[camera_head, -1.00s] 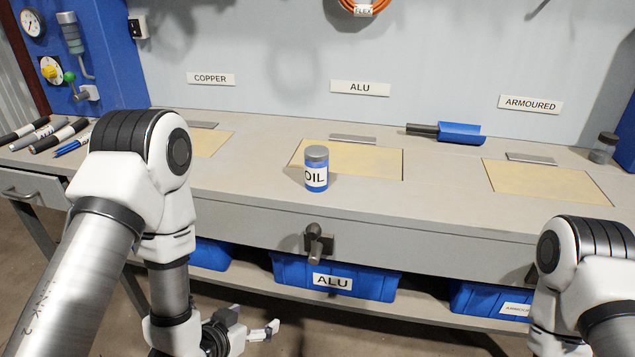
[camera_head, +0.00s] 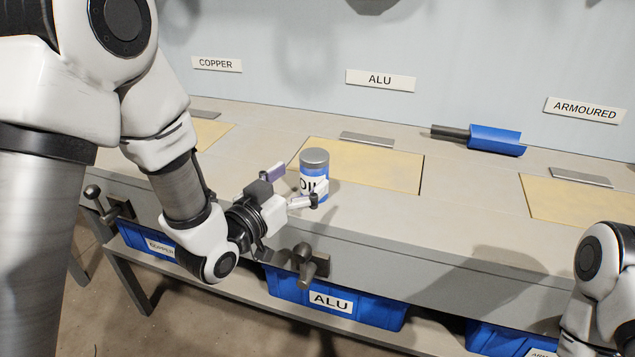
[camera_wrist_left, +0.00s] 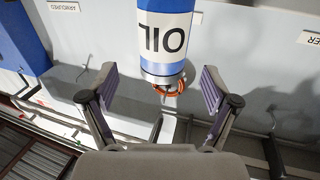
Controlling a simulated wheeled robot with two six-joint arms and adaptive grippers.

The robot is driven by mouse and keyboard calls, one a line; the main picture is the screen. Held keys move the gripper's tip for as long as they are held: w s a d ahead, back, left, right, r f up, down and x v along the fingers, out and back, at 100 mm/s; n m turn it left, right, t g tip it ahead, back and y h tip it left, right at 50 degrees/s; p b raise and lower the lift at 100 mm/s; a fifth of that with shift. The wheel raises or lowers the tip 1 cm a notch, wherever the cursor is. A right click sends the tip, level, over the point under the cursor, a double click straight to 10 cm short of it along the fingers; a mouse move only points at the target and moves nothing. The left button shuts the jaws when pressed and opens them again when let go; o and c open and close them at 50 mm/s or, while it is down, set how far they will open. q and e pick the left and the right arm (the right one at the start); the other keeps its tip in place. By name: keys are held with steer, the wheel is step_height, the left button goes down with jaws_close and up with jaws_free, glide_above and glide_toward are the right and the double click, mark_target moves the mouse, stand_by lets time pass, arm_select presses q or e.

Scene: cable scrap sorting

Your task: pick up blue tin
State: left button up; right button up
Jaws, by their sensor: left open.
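The blue tin (camera_head: 314,160) has a grey lid and a white label reading OIL. It stands upright on the bench at the front left corner of the ALU pad. My left gripper (camera_head: 294,187) is open beside the tin, with its fingertips close to the tin's left and front sides. In the left wrist view the tin (camera_wrist_left: 164,40) appears upside down, between and beyond the two spread fingers (camera_wrist_left: 158,88). I cannot tell whether a finger touches it. My right gripper is out of view; only part of that arm shows at the right edge.
The bench (camera_head: 440,225) is mostly clear around the tin. A tan ALU pad (camera_head: 375,165) lies behind it and an ARMOURED pad (camera_head: 565,202) to the right. A blue tool (camera_head: 495,140) lies at the back. Clamp handles (camera_head: 308,265) stick out from the front; blue bins (camera_head: 365,308) sit below.

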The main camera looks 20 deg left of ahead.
mark_target(305, 171)
arm_select(q)
steer(key=x, duration=0.5)
steer(key=shift+w+a, duration=0.1)
steer(key=shift+w, duration=0.05)
steer(key=c, duration=1.4)
steer(key=shift+c, duration=0.2)
steer(key=shift+r, duration=0.15)
